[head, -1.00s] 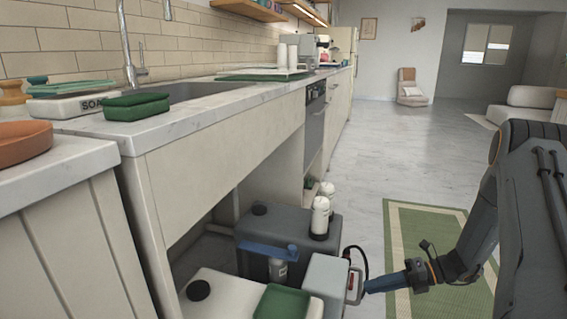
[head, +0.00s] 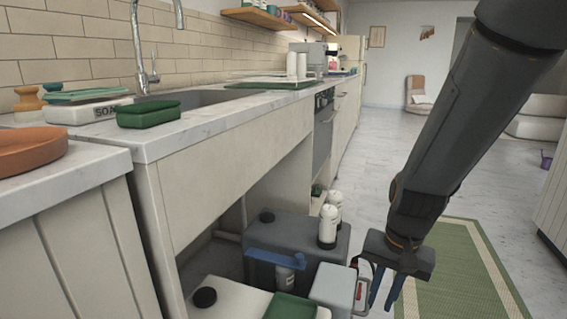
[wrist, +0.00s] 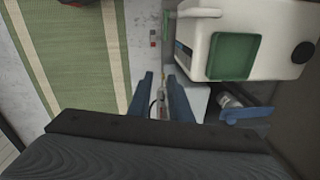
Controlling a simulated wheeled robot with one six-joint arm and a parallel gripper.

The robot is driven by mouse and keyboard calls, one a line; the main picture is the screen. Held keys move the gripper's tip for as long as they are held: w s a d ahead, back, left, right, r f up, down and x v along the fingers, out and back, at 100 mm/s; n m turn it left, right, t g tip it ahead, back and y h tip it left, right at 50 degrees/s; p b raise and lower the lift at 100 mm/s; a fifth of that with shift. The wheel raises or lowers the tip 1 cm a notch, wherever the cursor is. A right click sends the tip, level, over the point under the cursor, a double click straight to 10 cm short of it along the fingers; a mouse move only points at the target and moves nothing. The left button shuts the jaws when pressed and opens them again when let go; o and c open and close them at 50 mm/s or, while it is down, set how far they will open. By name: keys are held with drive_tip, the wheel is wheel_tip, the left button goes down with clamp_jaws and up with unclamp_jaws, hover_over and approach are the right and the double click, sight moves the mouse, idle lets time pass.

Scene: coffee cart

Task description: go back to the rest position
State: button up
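My gripper (head: 384,289) points down at the lower right in the head view, with its two blue fingers apart and nothing between them. It is just right of a light grey box (head: 332,288) with a red-marked front and a dark cable. In the wrist view my gripper (wrist: 162,88) also shows open, with the fingers spread above the floor and the grey box (wrist: 199,98) beside the right finger. Whether a finger touches the box I cannot tell.
A green mat (head: 452,270) lies on the floor to the right. The floor beyond is open.

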drive_tip(key=s+a+r+n, duration=0.3)
drive_tip(key=s+a+n, duration=0.15)
drive_tip(key=a, duration=0.25)
drive_tip(key=s+a+r+n, duration=0.3)
drive_tip(key=s+a, duration=0.3)
drive_tip(key=a, duration=0.2)
drive_tip(key=s+a+r+n, duration=0.3)
drive_tip(key=s+a+n, duration=0.1)
drive_tip(key=s+a, duration=0.25)
drive_tip(key=d+r+m+p, duration=0.3)
drive_tip(key=d+r+p, duration=0.7)
drive_tip(key=p, duration=0.6)
drive_tip(key=d+r+m+p, duration=0.3)
drive_tip(key=d+r+p, duration=0.6)
drive_tip(key=r+p, duration=0.6)
drive_tip(key=shift+w+d+r+g+h+p, duration=0.3)
drive_tip(key=shift+w+d+h+p, duration=0.1)
drive_tip(key=shift+p, duration=0.15)
drive_tip(key=shift+a+f, duration=0.1)
drive_tip(key=shift+a, duration=0.05)
